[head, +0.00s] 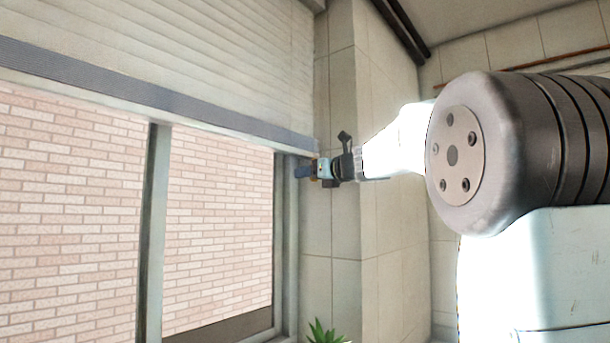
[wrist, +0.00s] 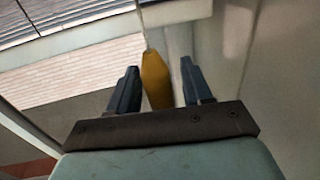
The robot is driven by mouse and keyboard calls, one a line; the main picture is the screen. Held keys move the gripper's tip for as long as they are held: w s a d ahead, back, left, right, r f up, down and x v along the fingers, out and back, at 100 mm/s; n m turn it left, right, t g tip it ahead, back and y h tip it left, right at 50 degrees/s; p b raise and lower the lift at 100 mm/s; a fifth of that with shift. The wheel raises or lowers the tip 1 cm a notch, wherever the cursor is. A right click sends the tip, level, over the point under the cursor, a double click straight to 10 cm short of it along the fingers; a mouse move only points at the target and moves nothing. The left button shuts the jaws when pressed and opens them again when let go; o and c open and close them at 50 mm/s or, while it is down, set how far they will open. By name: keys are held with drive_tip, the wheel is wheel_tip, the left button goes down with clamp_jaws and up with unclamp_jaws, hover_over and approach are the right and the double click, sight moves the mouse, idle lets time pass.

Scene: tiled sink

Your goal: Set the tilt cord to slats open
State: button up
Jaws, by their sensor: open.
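In the wrist view, a yellow-orange tapered piece (wrist: 155,80), which looks like the end of the tilt cord, hangs between the two dark fingers of my gripper (wrist: 160,90). The fingers are open, with a gap visible on both sides of it. In the head view, my gripper (head: 304,172) is at the right edge of the window, just below the blind's lower edge; the cord's end is too small to make out there. The blind (head: 180,50) covers the upper window with pale slats and a grey bottom rail (head: 150,98). The cord's upper part is not clearly visible.
A tiled wall (head: 340,230) stands close on the right of my gripper. The window frame's right post (head: 285,240) is just left of it. A green plant (head: 325,332) is below. Brickwork shows through the window.

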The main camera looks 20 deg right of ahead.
clamp_jaws()
idle(0.4)
